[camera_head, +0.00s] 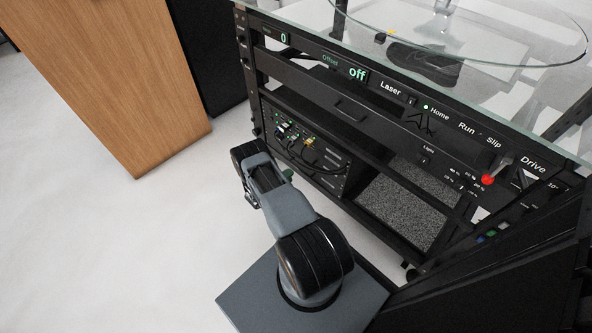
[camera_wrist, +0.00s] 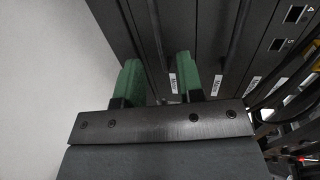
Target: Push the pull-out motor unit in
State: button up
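A black rack unit with cables and small lit connectors (camera_head: 305,150) sits low in the turntable's frame in the head view. I cannot tell for sure that it is the pull-out motor unit, or how far it stands out. My gripper is mostly hidden behind my arm in the head view, low in front of this unit. In the wrist view my gripper (camera_wrist: 161,80) has its two green fingers apart with nothing between them. Beyond the fingers are dark ribbed panels (camera_wrist: 205,40) with white labels. I cannot tell whether the fingers touch them.
A control panel (camera_head: 440,115) with displays and switches runs above, under a glass top (camera_head: 490,75). A speckled grey panel (camera_head: 405,205) lies right of the unit. A wooden cabinet (camera_head: 115,70) stands at left. The pale floor (camera_head: 140,250) is clear. Cables (camera_wrist: 295,105) hang at right in the wrist view.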

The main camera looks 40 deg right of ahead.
jog(key=p+v, duration=0.1)
jog(key=v, duration=0.5)
dwell(0.5)
